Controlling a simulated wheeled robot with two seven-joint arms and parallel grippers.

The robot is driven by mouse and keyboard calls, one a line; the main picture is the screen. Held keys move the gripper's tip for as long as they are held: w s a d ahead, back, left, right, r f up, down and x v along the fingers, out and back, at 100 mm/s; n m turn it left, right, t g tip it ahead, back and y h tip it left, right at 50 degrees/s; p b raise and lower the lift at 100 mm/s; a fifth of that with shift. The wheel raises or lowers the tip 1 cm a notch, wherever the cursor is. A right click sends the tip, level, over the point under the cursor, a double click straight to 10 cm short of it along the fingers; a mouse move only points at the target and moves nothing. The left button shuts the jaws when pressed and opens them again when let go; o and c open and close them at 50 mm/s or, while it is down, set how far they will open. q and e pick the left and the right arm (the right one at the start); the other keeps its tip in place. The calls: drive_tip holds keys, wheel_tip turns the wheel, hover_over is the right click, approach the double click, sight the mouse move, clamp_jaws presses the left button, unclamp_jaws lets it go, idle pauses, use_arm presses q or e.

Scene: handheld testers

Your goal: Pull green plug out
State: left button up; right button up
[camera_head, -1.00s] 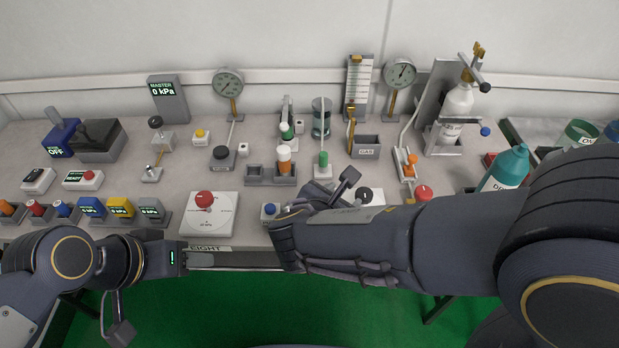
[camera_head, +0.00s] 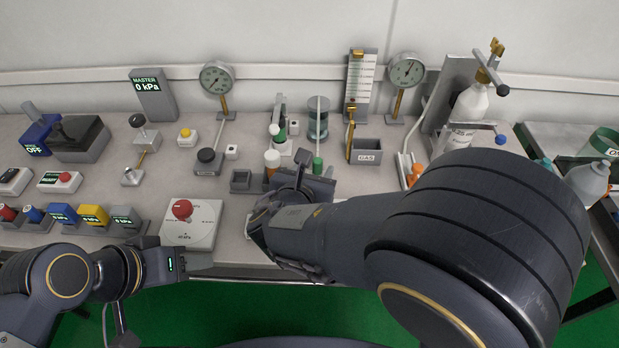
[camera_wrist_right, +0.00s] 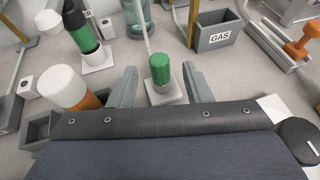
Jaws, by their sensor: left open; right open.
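The green plug (camera_head: 317,163) is a small green cylinder standing upright on a pale square base, with a thin white tube rising behind it. In the right wrist view the plug (camera_wrist_right: 160,69) appears between and just beyond the two fingertips of my right gripper (camera_wrist_right: 159,86), which is open and empty. In the head view my right gripper (camera_head: 301,178) is just in front of the plug, partly hidden by its own arm. My left gripper (camera_head: 205,261) is open and low at the bench's front edge, left of the plug and far from it.
An orange-and-white bottle (camera_wrist_right: 64,88) in a grey holder stands close left of the right fingers. A black-and-green tester (camera_wrist_right: 75,28) is behind it. The grey GAS box (camera_wrist_right: 216,30) is at right. A red-knobbed plate (camera_head: 203,225) lies near the left gripper.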

sight(316, 168)
drive_tip(key=shift+x, duration=1.65)
drive_tip(key=shift+s, duration=0.1)
clamp_jaws()
